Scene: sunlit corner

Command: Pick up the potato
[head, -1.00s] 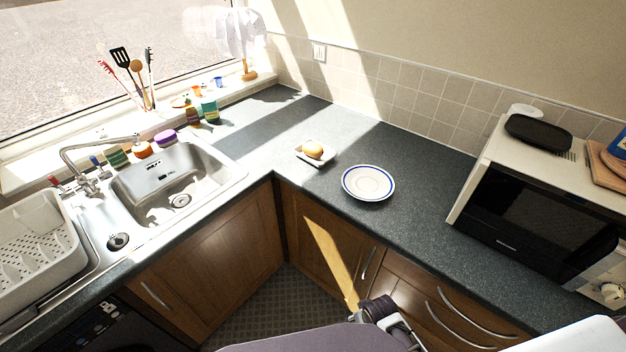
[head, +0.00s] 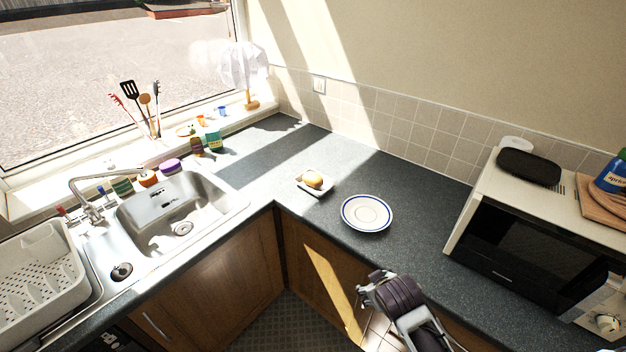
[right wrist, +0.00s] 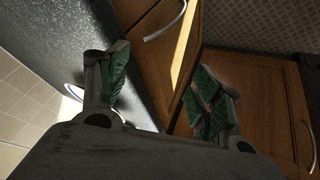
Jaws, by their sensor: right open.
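The potato (head: 313,179) is a small yellow-brown lump. It rests on a small white dish (head: 301,187) on the dark counter near the inner corner, in the head view. My right gripper (head: 368,290) is in front of the counter, at the lower middle, nearer to me than the potato and apart from it. In the right wrist view its green-padded fingers (right wrist: 165,95) are spread apart with nothing between them. The potato does not show in the right wrist view. My left gripper is not in view.
A white plate with a blue rim (head: 346,222) lies on the counter right of the potato, and its edge shows in the right wrist view (right wrist: 72,90). A microwave (head: 535,225) stands at the right. The sink (head: 205,205) is at the left. The counter behind the potato is clear.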

